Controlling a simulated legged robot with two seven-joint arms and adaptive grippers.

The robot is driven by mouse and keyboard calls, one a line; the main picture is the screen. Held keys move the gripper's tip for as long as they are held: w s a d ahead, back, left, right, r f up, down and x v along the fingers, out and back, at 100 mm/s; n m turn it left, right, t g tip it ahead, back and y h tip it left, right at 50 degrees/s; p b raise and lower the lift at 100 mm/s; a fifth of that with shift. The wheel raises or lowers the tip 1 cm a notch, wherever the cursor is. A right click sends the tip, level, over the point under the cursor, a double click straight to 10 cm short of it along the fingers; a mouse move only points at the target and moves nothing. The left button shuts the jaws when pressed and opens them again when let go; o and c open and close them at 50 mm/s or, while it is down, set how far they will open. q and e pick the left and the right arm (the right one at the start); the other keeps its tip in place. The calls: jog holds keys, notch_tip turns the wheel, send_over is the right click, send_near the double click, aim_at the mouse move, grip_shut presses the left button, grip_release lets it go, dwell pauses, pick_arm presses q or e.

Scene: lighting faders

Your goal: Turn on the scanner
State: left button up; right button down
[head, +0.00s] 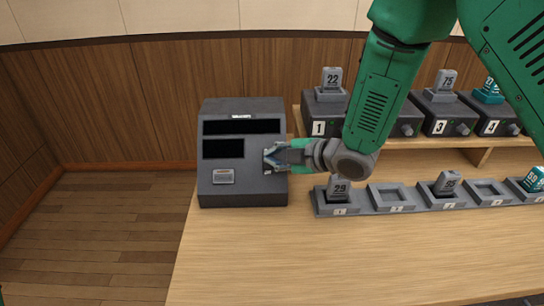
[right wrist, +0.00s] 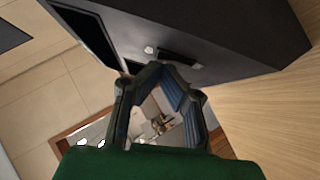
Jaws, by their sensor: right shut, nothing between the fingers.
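The scanner (head: 243,192) is a dark grey box with black display panels and a small light label plate, standing at the left end of the table in the head view. Its dark face also shows in the right wrist view (right wrist: 225,28), with a small pale round knob or button (right wrist: 149,50) and a dark slot beside it. My right gripper (head: 270,158) is shut and empty at the right side of the scanner's front. In the right wrist view its fingertips (right wrist: 158,68) are close to the face near the button; I cannot tell whether they touch. My left gripper is out of view.
A raised wooden shelf (head: 410,144) at the right holds several numbered dark units with tagged blocks. In front of it lies a row of grey trays (head: 390,197), some holding tagged blocks. My right arm crosses above them. The front of the wooden table (head: 300,255) is clear.

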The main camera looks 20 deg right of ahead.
jog(key=shift+d, duration=0.15)
jog(key=shift+a+f, duration=0.1)
jog(key=shift+a, duration=0.1)
jog(key=shift+s+f, duration=0.1)
jog(key=shift+s+a+f+b, duration=0.15)
jog(key=shift+s+f+b, duration=0.15)
jog(key=shift+s, duration=0.15)
jog(key=shift+r, duration=0.1)
